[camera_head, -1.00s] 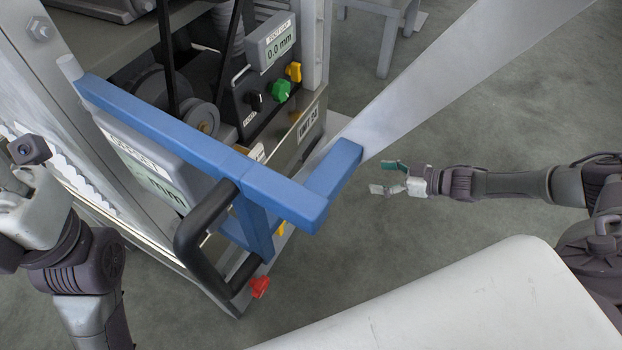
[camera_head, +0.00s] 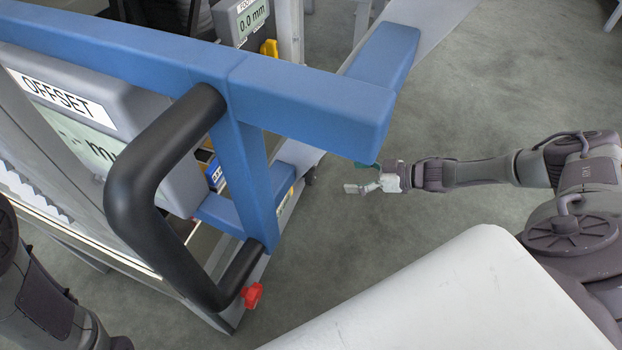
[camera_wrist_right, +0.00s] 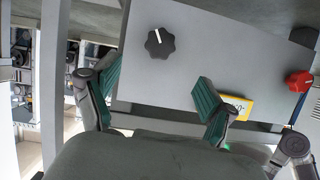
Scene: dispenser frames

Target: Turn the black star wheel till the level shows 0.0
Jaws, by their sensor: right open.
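The black star wheel (camera_wrist_right: 159,42), with a white pointer mark, sits on a grey panel (camera_wrist_right: 185,85) in the right wrist view. I cannot make it out in the head view. My right gripper (camera_wrist_right: 152,92) is open and empty, its green-padded fingers apart below the wheel and not touching it. In the head view this gripper (camera_head: 367,180) is beside the blue frame's end, one finger partly covered. A display marked OFFSET (camera_head: 75,112) is partly hidden by a black handle; its digits look like dashes. A smaller display (camera_head: 250,18) reads 0.0 mm. My left gripper is out of view.
A blue frame (camera_head: 300,95) with a black handle (camera_head: 140,180) crosses the head view. A red knob (camera_head: 251,295) is low beside it. In the wrist view a red star knob (camera_wrist_right: 299,81) and yellow label (camera_wrist_right: 237,107) are right of the wheel. Grey floor (camera_head: 480,90) is open.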

